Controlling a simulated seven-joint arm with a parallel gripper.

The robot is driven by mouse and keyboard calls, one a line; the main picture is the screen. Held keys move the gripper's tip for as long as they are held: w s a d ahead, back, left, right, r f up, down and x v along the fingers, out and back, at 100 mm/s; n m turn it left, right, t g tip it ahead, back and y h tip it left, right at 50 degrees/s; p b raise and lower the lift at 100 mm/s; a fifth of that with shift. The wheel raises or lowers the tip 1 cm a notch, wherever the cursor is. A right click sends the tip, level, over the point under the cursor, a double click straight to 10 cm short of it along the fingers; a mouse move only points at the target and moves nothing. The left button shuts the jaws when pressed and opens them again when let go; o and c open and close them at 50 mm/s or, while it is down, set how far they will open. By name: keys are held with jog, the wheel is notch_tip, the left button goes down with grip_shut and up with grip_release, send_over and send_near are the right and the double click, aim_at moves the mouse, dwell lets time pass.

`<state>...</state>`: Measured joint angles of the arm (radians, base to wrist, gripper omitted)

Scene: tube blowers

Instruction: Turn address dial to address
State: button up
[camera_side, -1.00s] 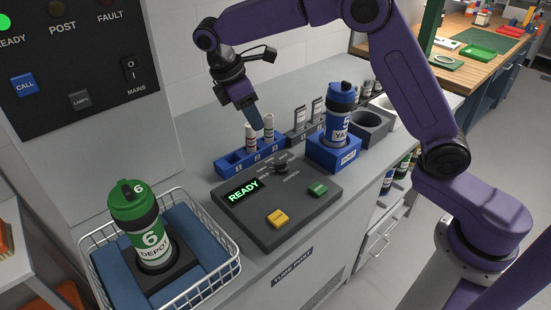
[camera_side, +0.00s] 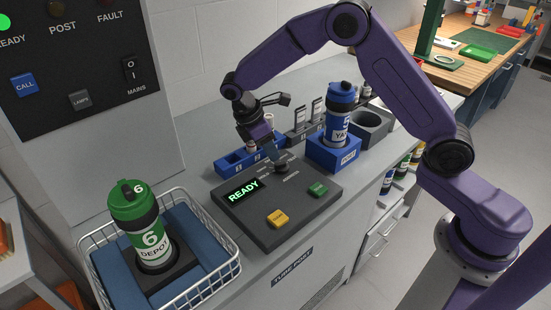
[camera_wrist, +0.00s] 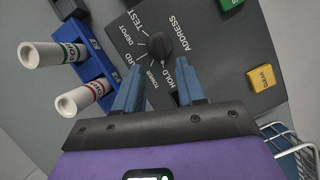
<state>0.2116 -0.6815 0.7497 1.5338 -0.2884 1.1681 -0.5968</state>
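The address dial is a dark round knob (camera_wrist: 157,46) on the grey control panel, with ADDRESS printed beside it. Labels around it read TEST, DEPOT, TOWER and HOLD; another is partly hidden by a finger. I cannot tell for sure which label its pointer faces. In the side view the dial (camera_side: 282,167) sits at the back of the panel. My gripper (camera_wrist: 159,65) is open, its two blue fingers apart and empty, with the dial just beyond and between the tips. In the side view my gripper (camera_side: 274,148) is just above and behind the dial.
The panel has a green READY display (camera_side: 243,191), a yellow CLEAR button (camera_side: 278,218) and a green button (camera_side: 318,189). A blue rack (camera_side: 232,163) with small white tubes stands behind. A blue-capped canister (camera_side: 339,115) stands right; a green canister (camera_side: 141,225) sits in a wire basket.

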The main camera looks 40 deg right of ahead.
aim_at(278, 163)
jog(key=shift+x, duration=2.6)
grip_shut()
